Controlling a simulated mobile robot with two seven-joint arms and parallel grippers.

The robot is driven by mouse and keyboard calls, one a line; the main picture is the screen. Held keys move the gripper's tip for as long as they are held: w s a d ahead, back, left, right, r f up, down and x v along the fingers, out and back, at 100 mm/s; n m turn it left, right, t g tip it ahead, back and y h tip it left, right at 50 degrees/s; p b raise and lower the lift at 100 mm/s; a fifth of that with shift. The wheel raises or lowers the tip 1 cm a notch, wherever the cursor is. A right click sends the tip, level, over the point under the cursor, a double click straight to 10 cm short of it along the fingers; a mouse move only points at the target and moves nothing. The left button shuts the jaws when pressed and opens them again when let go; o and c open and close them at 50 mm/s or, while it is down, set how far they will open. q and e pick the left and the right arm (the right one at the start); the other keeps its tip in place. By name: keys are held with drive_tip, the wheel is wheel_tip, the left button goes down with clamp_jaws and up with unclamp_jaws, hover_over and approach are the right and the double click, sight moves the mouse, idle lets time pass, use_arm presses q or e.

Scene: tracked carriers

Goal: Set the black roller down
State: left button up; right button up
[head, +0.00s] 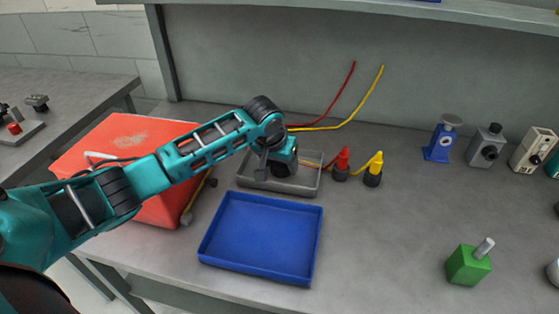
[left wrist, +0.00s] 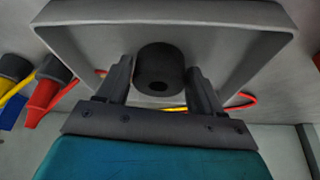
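The black roller (left wrist: 160,68) shows end-on in the left wrist view, between the two fingers of my left gripper (left wrist: 160,82). The fingers lie against it on both sides, so the gripper looks shut on it. In the head view my left gripper (head: 264,170) points down over the grey tray (head: 304,187), and the roller is hidden there. The grey tray (left wrist: 262,17) also fills the background of the left wrist view. I cannot tell whether the roller touches the tray floor. My right gripper is not in view.
A blue tray (head: 262,240) lies in front of the grey tray. Red (head: 342,160) and yellow (head: 375,166) plugs with cables stand to its right. A red box (head: 125,145) is left. A green block (head: 467,266) stands at the right. The bench between is clear.

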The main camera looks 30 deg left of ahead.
use_arm(q)
drive_tip(key=o, duration=0.3)
drive_tip(key=v, duration=1.2)
drive_tip(key=shift+r, duration=0.25)
